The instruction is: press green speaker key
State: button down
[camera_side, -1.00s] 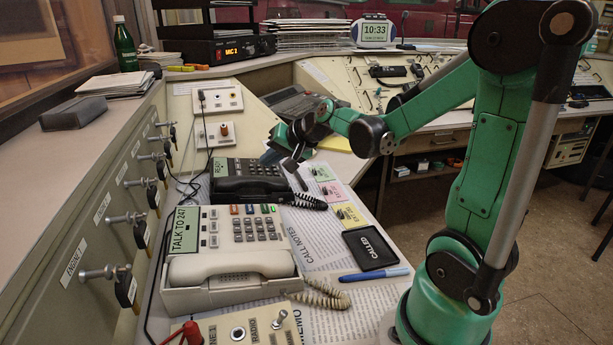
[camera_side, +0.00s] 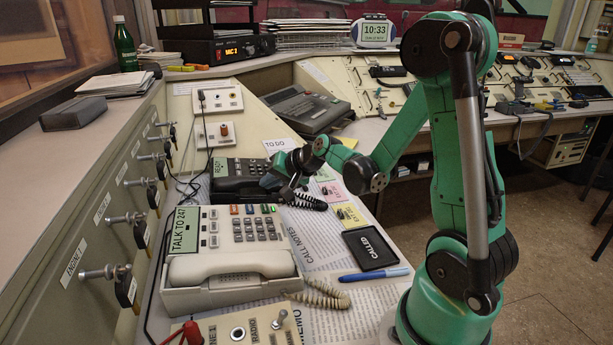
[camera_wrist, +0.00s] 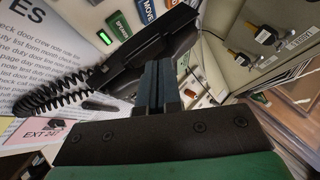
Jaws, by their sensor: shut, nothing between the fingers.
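The white desk phone (camera_side: 224,268) has a row of coloured keys above its keypad. The green speaker key (camera_side: 265,208) is at the right end of that row. In the wrist view the green key (camera_wrist: 120,25) shows at the top, with a lit green lamp (camera_wrist: 104,37) beside it. My gripper (camera_side: 289,194) is shut and empty, near the right end of the black phone, beyond the white phone's key row. In the wrist view its closed fingers (camera_wrist: 158,68) point towards the black handset (camera_wrist: 148,55), with the green key up and left of them.
The black phone (camera_side: 238,178) and its coiled cord (camera_side: 306,202) lie close to my gripper. A CALLED pad (camera_side: 371,249) and a blue pen (camera_side: 374,274) lie to the right. Key switches (camera_side: 150,157) stick out from the left panel.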

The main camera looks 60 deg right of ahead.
jog(key=shift+w+a+f, duration=0.15)
jog(key=shift+f, duration=1.4)
dwell(0.9)
jog(key=shift+f, duration=0.45)
jog(key=shift+w+a+f, duration=0.1)
jog(key=shift+f, duration=0.2)
dwell(0.4)
dwell(0.3)
jog(key=shift+r, duration=0.75)
jog(key=shift+s+d+r, duration=0.1)
jog(key=shift+s+r, duration=0.05)
jog(key=shift+r, duration=0.7)
jog(key=shift+s+d+r, duration=0.1)
jog(key=shift+d+r, duration=0.05)
jog(key=shift+r, duration=0.65)
jog(key=shift+s+d+r, duration=0.1)
jog(key=shift+s+r, duration=0.05)
jog(key=shift+r, duration=0.7)
